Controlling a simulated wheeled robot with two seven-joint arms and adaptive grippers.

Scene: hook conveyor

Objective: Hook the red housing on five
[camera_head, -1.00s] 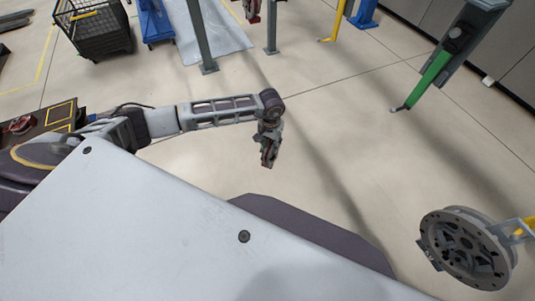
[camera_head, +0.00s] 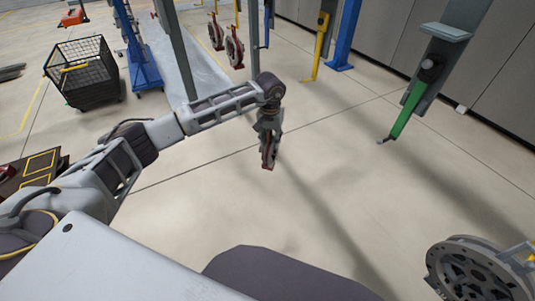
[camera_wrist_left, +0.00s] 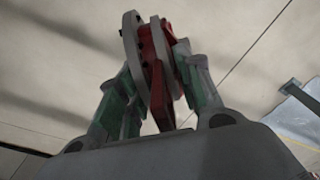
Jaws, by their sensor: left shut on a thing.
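My left gripper (camera_head: 268,142) hangs down at the end of my extended left arm, above open floor in the middle of the head view. It is shut on the red housing (camera_head: 269,157). In the left wrist view the red housing (camera_wrist_left: 160,62), with grey discs, stands between the two fingers, which press on it from both sides. A green hook (camera_head: 402,121) hangs to the right, apart from the gripper and bare. A yellow hook (camera_head: 317,50) hangs farther back, also bare. No hook number is readable, so I cannot tell which is five. My right gripper is out of view.
A large grey round housing (camera_head: 475,272) hangs at the lower right. Two red-and-grey parts (camera_head: 234,48) hang at the back. A black mesh bin (camera_head: 85,75), a blue stand (camera_head: 140,50) and posts stand at the back left. Floor around the gripper is clear.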

